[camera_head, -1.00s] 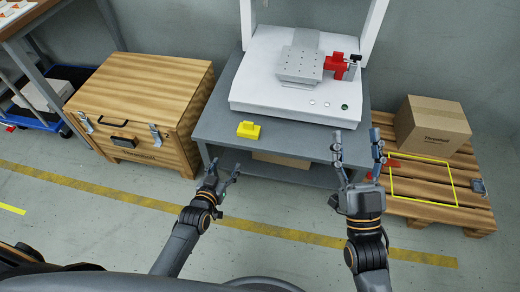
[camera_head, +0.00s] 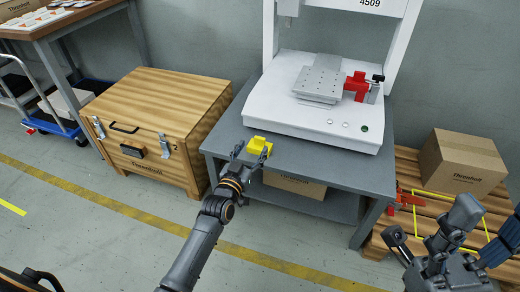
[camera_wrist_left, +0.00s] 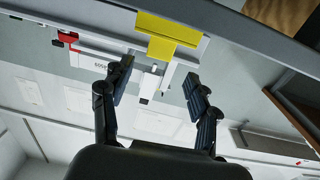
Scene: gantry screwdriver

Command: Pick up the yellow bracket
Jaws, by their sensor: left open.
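The yellow bracket (camera_head: 259,144) rests near the front left edge of the grey table (camera_head: 300,160). My left gripper (camera_head: 252,156) is open just in front of it, its fingertips close to the bracket in the head view. In the left wrist view, the bracket (camera_wrist_left: 166,35) shows at the top, beyond the two spread fingers of my left gripper (camera_wrist_left: 158,84). The bracket is not held there. My right gripper (camera_head: 440,235) is at the lower right, away from the bracket; I cannot tell how its fingers stand.
A white gantry machine (camera_head: 300,115) with a metal plate and a red part (camera_head: 357,86) stands behind the bracket. A wooden crate (camera_head: 150,125) is left of the table. A cardboard box (camera_head: 462,160) sits on a pallet (camera_head: 405,212) at right.

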